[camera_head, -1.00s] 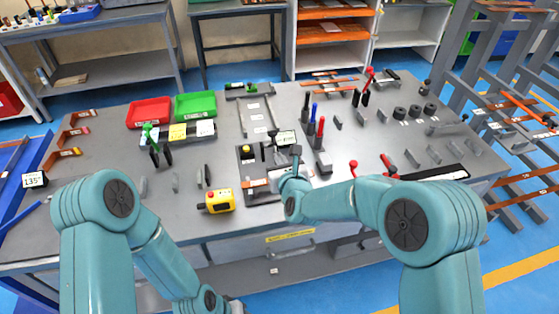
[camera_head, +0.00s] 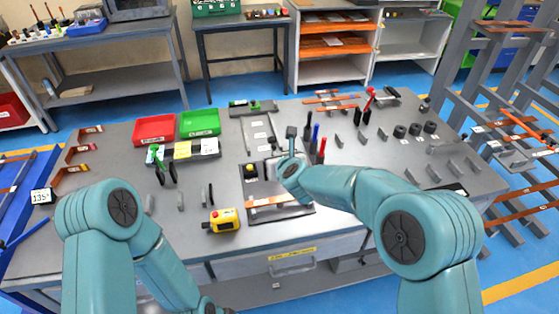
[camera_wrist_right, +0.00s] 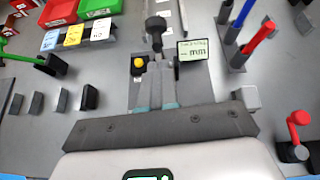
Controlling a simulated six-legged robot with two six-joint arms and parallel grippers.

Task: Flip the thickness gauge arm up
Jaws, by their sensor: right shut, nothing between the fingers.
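The gauge's small "mm" display (camera_wrist_right: 193,50) shows to the right of the fingers in the right wrist view. A dark bar with a rounded end (camera_wrist_right: 156,24), apparently the gauge arm, lies just beyond the fingertips; I cannot tell whether they touch it. In the head view a dark upright end (camera_head: 291,132) shows above my right gripper (camera_head: 290,153), whose arm hides much of the gauge. In the wrist view my right gripper (camera_wrist_right: 156,68) is shut and empty, over the grey bender plate.
A yellow box (camera_head: 222,220) sits at the bench's front. Red (camera_head: 155,129) and green (camera_head: 200,123) trays stand at the back left. Blue and red upright handles (camera_wrist_right: 256,38) stand close right of the gauge. A copper strip (camera_head: 272,201) lies in front.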

